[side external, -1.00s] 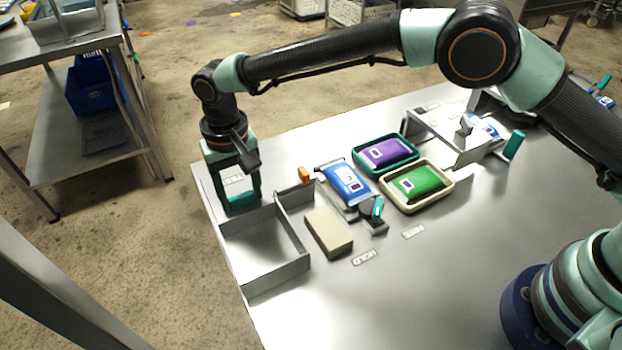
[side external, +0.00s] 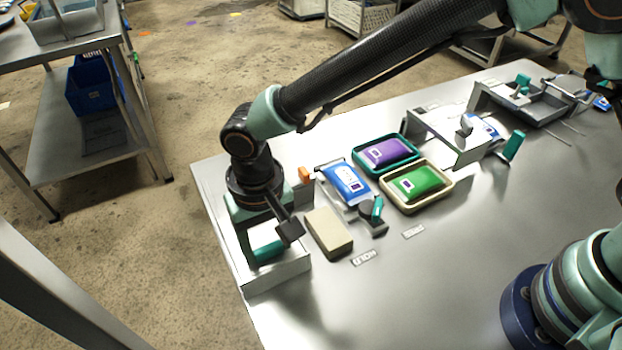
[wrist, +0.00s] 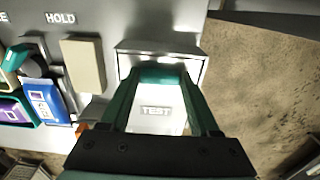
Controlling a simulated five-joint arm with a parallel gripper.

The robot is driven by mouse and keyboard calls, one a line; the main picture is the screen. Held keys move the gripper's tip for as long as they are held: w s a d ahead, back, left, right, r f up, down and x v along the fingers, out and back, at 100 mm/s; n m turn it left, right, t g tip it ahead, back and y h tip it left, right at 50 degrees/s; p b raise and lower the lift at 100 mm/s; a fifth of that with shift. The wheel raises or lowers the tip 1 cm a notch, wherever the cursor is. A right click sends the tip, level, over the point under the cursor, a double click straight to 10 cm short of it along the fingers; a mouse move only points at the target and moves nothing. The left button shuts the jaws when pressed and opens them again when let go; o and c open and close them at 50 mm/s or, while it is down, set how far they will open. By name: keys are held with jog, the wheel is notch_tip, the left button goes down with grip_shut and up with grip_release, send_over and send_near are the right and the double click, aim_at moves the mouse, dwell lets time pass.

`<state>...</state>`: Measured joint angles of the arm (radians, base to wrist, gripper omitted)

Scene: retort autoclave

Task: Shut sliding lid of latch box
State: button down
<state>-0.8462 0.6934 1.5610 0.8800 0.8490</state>
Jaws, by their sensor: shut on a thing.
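My gripper (side external: 266,250) is low inside an open metal tray (side external: 272,280) at the table's near left corner. Its fingers are shut on a teal block, which shows between the fingertips in the wrist view (wrist: 160,74). A TEST label (wrist: 156,111) lies below the fingers. I cannot tell for sure which thing is the latch box. A low metal box (side external: 540,106) with an upright teal handle (side external: 522,83) stands at the far right, and its lid position is unclear. My gripper is far from it.
A beige block (side external: 328,232) stands just right of the tray. A blue pouch (side external: 347,184), purple pouch (side external: 387,153) and green pouch (side external: 417,183) lie beyond it. A metal frame (side external: 440,138) stands behind them. The front middle of the table is clear.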

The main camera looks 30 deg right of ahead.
jog(key=shift+s, duration=0.3)
jog(key=shift+c, duration=0.6)
grip_release()
jog(key=shift+w, duration=0.1)
notch_tip(320, 180, up, 12)
jog(key=shift+r, duration=0.15)
